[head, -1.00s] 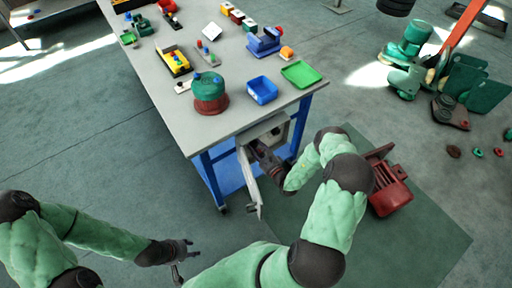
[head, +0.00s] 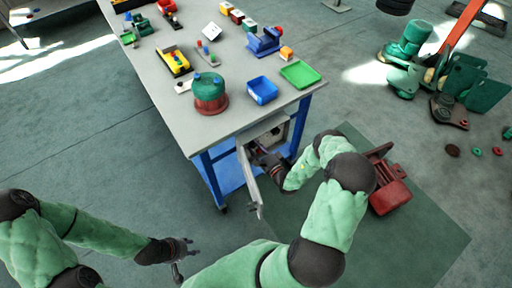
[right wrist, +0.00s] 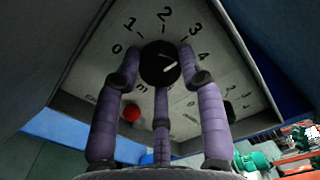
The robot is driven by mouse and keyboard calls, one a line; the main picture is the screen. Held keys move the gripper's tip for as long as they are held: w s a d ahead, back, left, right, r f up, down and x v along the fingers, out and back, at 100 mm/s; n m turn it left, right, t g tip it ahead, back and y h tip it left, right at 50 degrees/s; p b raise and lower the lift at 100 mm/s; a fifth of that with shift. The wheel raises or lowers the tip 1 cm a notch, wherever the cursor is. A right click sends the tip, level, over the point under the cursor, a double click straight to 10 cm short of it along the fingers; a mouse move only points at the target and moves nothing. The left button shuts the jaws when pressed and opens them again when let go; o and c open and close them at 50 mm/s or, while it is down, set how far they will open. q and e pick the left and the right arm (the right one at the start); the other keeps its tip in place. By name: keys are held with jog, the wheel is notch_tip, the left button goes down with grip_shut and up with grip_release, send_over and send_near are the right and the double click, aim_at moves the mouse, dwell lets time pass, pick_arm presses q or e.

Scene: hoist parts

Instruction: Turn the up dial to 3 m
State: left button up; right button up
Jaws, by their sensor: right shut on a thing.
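The control box (head: 275,132) hangs under the near end of the workbench in the head view, its door (head: 250,180) swung open. My right gripper (head: 268,160) reaches into it. In the right wrist view, its purple fingers (right wrist: 162,85) close around a round black dial knob (right wrist: 160,60). Printed numbers 0 to 4 arc around that knob. A pale line on the knob slants up to the right, but I cannot tell which number it marks. A second dark knob (right wrist: 230,112) and a red button (right wrist: 131,113) sit on the same panel. My left gripper (head: 184,257) is open and empty over the floor.
The grey bench top (head: 228,124) holds a green and red round part (head: 209,94), a blue tray (head: 262,91), a green tray (head: 300,74) and several small parts. A red case (head: 390,194) stands on the floor mat right of my right arm.

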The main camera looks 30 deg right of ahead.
jog(key=shift+s+d+f, duration=0.1)
jog(key=shift+d+f, duration=0.05)
jog(key=shift+d, duration=0.1)
jog(key=o, duration=1.1)
jog(key=shift+d, duration=0.1)
jog(key=s, duration=1.2)
jog(key=shift+d, duration=0.35)
jog(key=shift+r, duration=0.2)
